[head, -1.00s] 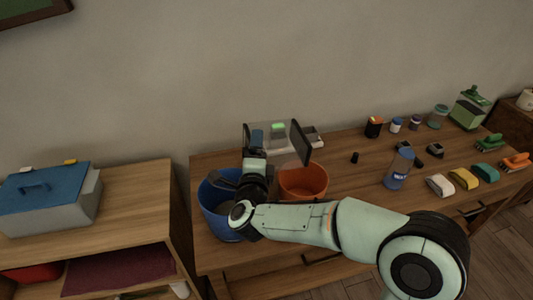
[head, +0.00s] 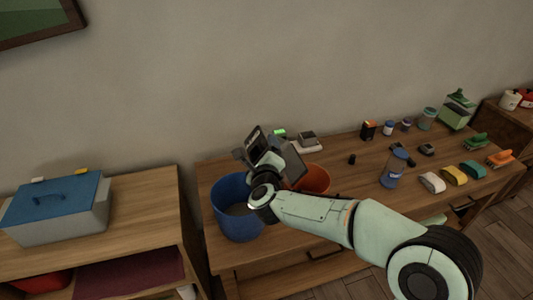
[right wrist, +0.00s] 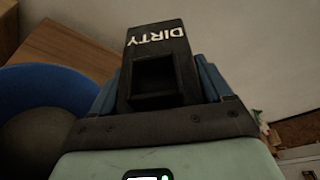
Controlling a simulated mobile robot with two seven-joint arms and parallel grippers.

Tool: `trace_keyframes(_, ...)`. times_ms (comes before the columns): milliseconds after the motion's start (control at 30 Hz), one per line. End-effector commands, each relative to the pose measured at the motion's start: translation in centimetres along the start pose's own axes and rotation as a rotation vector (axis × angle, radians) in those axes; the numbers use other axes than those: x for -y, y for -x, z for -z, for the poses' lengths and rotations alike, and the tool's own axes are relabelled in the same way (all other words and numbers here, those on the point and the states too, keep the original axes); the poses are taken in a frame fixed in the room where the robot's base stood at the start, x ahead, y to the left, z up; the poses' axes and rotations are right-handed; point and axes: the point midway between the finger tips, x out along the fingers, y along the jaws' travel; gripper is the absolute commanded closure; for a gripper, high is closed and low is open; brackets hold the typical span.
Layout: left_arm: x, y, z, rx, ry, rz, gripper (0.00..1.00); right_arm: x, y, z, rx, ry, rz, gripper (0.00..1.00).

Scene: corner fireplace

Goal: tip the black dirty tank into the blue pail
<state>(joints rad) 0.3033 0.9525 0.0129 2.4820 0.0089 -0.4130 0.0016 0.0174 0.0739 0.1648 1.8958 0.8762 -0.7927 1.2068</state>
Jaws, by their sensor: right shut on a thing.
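In the right wrist view the tank (right wrist: 158,45) shows the word DIRTY and a dark recess between my blue-grey fingers. The blue pail (head: 232,218) stands on the table's left end, below and left of the tank; its grey inside is partly visible. It also shows at the left of the right wrist view (right wrist: 40,78). My left gripper is out of view.
The orange pail (head: 317,178) stands close right of the blue pail. A small device (head: 308,138) sits behind it. Bottles and several brushes line the table's right side. A grey box with a blue lid (head: 52,195) stands on the left cabinet.

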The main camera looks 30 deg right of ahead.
Motion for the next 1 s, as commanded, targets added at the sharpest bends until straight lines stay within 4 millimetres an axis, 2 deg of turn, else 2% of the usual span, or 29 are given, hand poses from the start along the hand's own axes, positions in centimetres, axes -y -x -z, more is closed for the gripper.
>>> trace_keyframes(33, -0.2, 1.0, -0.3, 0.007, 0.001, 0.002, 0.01, 1.1, 0.3, -1.0, 0.002, -0.070, -0.017, 0.83)
trace_keyframes(100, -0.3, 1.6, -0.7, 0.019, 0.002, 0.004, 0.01, 1.7, 0.5, -1.7, 0.001, -0.171, -0.048, 0.83)
trace_keyframes(300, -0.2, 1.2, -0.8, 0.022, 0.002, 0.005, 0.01, 2.5, 1.1, -3.8, 0.001, -0.483, -0.145, 0.83)
trace_keyframes(500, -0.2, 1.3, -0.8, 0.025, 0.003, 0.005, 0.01, 3.3, 1.7, -5.5, -0.002, -0.719, -0.220, 0.83)
trace_keyframes(700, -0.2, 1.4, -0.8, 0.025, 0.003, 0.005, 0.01, 3.7, 1.9, -6.2, -0.004, -0.827, -0.253, 0.83)
trace_keyframes(1000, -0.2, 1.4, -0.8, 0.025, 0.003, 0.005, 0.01, 3.8, 1.9, -6.3, -0.004, -0.840, -0.258, 0.83)
